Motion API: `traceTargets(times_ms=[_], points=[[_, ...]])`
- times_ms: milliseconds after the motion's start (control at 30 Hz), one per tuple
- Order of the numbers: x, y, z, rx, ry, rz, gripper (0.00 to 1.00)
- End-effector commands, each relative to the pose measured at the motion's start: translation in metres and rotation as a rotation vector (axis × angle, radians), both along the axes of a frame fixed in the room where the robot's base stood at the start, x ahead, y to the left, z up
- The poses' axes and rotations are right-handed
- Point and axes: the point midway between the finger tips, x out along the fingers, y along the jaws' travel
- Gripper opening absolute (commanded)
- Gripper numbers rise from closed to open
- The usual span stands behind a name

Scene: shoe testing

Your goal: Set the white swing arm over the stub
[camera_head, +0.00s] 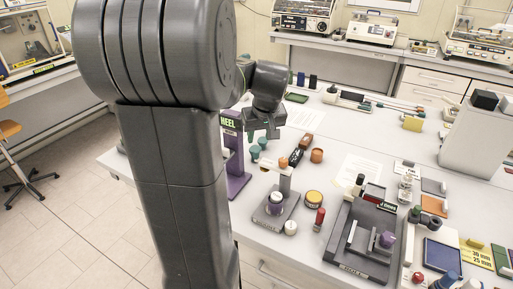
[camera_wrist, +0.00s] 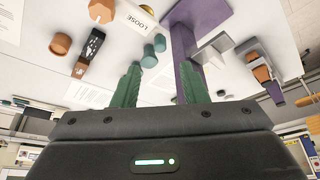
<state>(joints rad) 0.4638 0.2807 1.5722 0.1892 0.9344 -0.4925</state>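My gripper (camera_head: 262,129) hangs above the table beside the purple stand (camera_head: 237,165) with the HEEL sign. In the wrist view my gripper (camera_wrist: 160,72) has its two green fingers apart, with nothing held between them. The purple stand (camera_wrist: 184,45) shows there behind the right finger. A pale grey-white bent piece (camera_wrist: 213,43) lies beside the stand, right of the fingers; it looks like the white swing arm. I cannot make out the stub for certain. My arm hides part of the table in the head view.
Teal cylinders (camera_head: 258,149) stand close to my gripper. An orange cylinder (camera_head: 316,155) and a black-and-orange item (camera_head: 296,156) lie to the right. A large dark fixture (camera_head: 352,262) is at front right.

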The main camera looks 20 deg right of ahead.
Motion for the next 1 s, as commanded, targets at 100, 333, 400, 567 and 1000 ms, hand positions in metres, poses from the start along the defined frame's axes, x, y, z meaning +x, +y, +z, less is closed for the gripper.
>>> traceTargets(times_ms=[100, 333, 400, 567, 1000], points=[[0.01, 0.0, -0.025, 0.003, 0.005, 0.0, 0.4], [0.024, -0.001, -0.059, 0.002, 0.004, -0.001, 0.4], [0.027, -0.001, -0.066, 0.001, 0.002, 0.0, 0.4], [0.031, -0.002, -0.075, 0.0, 0.001, 0.0, 0.4], [0.032, -0.002, -0.077, -0.001, 0.0, -0.001, 0.14]])
